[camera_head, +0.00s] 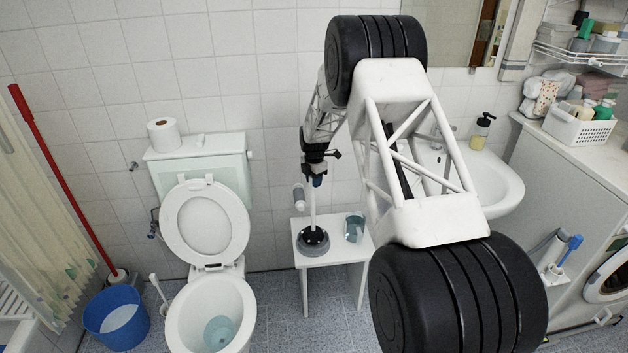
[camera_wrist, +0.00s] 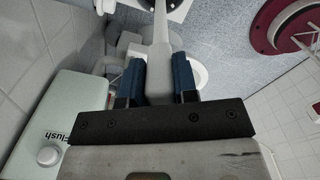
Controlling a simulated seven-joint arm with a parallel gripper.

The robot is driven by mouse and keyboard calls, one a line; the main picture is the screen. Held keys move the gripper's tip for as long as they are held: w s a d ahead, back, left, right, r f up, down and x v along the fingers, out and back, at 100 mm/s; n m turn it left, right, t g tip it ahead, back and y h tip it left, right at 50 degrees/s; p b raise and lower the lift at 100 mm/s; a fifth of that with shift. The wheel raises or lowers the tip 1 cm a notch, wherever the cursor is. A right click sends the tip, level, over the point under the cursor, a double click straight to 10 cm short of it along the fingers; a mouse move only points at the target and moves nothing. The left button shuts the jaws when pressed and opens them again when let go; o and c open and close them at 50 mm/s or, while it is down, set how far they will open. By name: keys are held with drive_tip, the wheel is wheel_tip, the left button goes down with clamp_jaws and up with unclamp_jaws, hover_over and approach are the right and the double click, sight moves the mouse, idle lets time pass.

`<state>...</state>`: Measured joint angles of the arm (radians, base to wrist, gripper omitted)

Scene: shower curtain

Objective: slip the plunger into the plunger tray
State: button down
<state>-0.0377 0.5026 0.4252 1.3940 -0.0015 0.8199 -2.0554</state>
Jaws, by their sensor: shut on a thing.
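My gripper (camera_head: 317,180) points down above a small white table and is shut on the pale upright handle of the plunger (camera_head: 313,214). In the wrist view the blue fingers of my gripper (camera_wrist: 158,82) press on both sides of the handle (camera_wrist: 160,35). The handle runs down to a dark round base with a grey middle (camera_head: 313,241), at the left of the tabletop. Part of this dark round shape shows at the top edge of the wrist view. I cannot tell plunger cup from plunger tray there, or whether they touch.
A clear cup with bluish liquid (camera_head: 354,227) stands on the small table (camera_head: 336,252), right of the dark base. The open toilet (camera_head: 208,270) is to the left, with a blue bucket (camera_head: 117,316) beyond it. The sink (camera_head: 480,180) is at the right.

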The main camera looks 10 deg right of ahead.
drive_tip(key=shift+f, duration=1.45)
drive_tip(key=c, duration=0.8)
unclamp_jaws()
drive_tip(key=shift+f, duration=0.1)
drive_tip(key=shift+r, duration=3.95)
drive_tip(key=shift+r, duration=0.1)
drive_tip(key=shift+r, duration=1.9)
drive_tip(key=shift+r, duration=0.1)
